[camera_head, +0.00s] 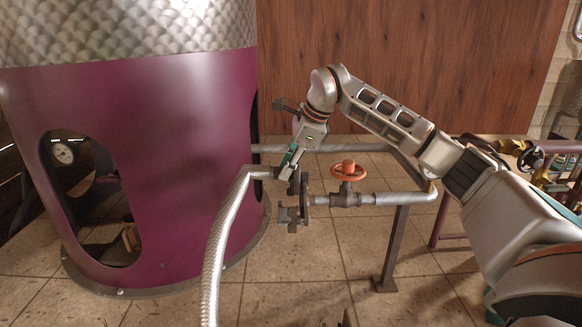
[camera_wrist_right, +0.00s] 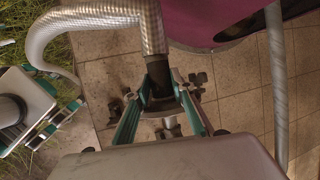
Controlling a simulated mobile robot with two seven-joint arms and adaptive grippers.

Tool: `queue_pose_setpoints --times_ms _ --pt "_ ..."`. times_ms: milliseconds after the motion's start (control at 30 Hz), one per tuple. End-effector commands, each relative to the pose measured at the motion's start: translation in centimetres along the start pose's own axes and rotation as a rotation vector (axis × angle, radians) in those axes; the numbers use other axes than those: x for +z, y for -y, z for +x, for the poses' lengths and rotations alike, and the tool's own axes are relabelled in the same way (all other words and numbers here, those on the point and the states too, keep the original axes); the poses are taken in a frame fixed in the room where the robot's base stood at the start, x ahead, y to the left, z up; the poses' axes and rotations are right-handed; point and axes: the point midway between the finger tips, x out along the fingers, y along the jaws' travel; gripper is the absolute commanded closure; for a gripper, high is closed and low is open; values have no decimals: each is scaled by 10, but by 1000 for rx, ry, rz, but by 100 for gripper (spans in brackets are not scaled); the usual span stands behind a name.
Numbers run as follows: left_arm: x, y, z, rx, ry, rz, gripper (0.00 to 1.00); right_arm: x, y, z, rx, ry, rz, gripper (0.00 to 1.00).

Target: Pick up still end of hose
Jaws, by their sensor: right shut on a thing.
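The braided silver hose (camera_head: 219,245) rises from the bottom of the head view and bends to a dark end fitting (camera_head: 262,172). My right gripper (camera_head: 288,164) reaches down onto that fitting. In the right wrist view, the teal fingers of my right gripper (camera_wrist_right: 160,92) are shut on the dark end of the hose (camera_wrist_right: 152,30), one on each side. A flanged pipe end (camera_head: 305,197) with dark clamp parts is close by in the head view; whether the fitting touches it I cannot tell. My left gripper (camera_wrist_right: 50,125) appears at the left of the right wrist view, its jaw gap unclear.
The purple still (camera_head: 165,150) stands at the left with oval openings. A valve with an orange handwheel (camera_head: 348,170) sits on the pipe (camera_head: 385,198), carried by a metal post (camera_head: 395,250). More pipework (camera_head: 545,160) is at the far right.

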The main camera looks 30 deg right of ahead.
Motion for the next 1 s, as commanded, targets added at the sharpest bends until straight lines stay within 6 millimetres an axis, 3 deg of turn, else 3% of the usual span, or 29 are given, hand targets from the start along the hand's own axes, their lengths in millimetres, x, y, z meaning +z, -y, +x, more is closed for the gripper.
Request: queue_pose_setpoints --times_ms 300,600,1000 --pt "9 -2 3 1 6 -1 60 53 -54 3 -3 11 -15 100" --pt "16 -3 6 3 12 -2 60 92 -100 6 -1 10 -12 100" --pt "14 -2 5 2 11 -1 60 112 -120 4 -2 11 -8 100"
